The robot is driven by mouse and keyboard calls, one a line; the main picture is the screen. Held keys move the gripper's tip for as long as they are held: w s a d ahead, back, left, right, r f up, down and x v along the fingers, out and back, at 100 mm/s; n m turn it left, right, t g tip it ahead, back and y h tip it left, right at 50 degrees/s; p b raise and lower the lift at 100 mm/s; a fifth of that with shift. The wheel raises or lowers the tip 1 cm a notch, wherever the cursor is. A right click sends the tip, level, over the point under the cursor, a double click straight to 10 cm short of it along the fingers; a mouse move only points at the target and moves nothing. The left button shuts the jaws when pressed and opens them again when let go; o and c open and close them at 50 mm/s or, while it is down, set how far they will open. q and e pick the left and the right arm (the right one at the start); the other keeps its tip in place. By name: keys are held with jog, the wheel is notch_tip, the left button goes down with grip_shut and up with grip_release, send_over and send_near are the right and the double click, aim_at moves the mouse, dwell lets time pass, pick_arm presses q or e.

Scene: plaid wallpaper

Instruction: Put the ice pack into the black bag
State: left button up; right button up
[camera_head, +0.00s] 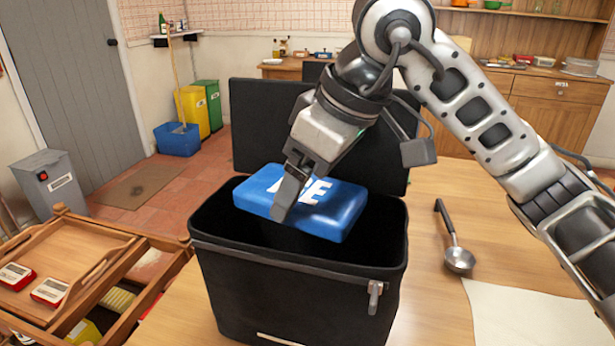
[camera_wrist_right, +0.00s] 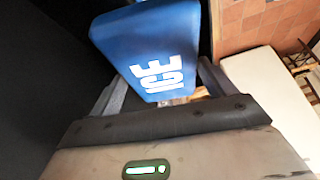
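The blue ice pack (camera_head: 302,203), with white "ICE" lettering, is at the open mouth of the black bag (camera_head: 290,290). It is slightly tilted, and its lower part hides some of the bag's inside. The bag stands on the wooden table with its lid (camera_head: 250,125) raised at the back. My right gripper (camera_head: 285,200) comes down from above with its fingers around the ice pack and is shut on it. The right wrist view shows the ice pack (camera_wrist_right: 150,50) between the two fingers (camera_wrist_right: 162,95). My left gripper is not in view.
A ladle (camera_head: 458,255) and a pale sheet (camera_head: 540,312) lie on the table (camera_head: 430,310) right of the bag. A wooden tray rack (camera_head: 75,265) with small red-and-white boxes stands at the left. A counter (camera_head: 535,85) stands behind.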

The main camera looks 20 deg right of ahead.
jog(key=shift+o, duration=1.4)
jog(key=p+v, duration=0.2)
jog(key=v, duration=1.4)
